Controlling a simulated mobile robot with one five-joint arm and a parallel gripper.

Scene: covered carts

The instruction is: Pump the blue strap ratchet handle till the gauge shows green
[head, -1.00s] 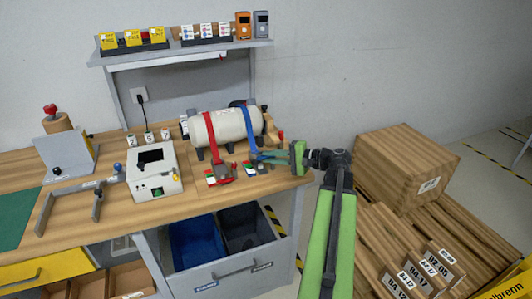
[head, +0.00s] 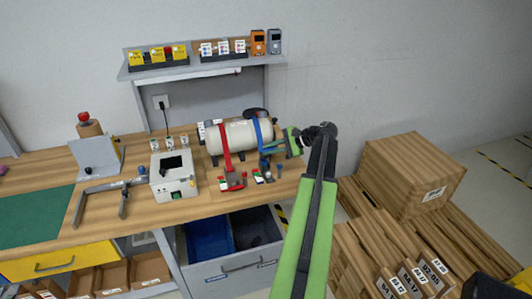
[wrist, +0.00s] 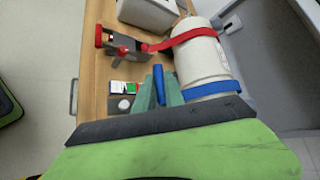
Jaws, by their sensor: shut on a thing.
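The white tank (head: 238,136) lies on its side on the bench, with a red strap (head: 224,147) and a blue strap (head: 258,133) around it. The blue strap also shows in the wrist view (wrist: 210,88). My gripper (wrist: 159,88) is shut on the blue ratchet handle (wrist: 158,78), which stands between its teal fingers. In the head view my gripper (head: 275,148) is at the tank's right end. A small gauge plate (wrist: 128,88) with white, green and red fields lies beside the handle; its reading is unclear. My fingers and palm hide most of the blue ratchet.
The red ratchet (wrist: 125,47) stands left of my gripper in the wrist view. A white box device (head: 173,176) and a grey clamp-like frame (head: 110,190) are farther left on the bench. A shelf (head: 200,65) is above.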

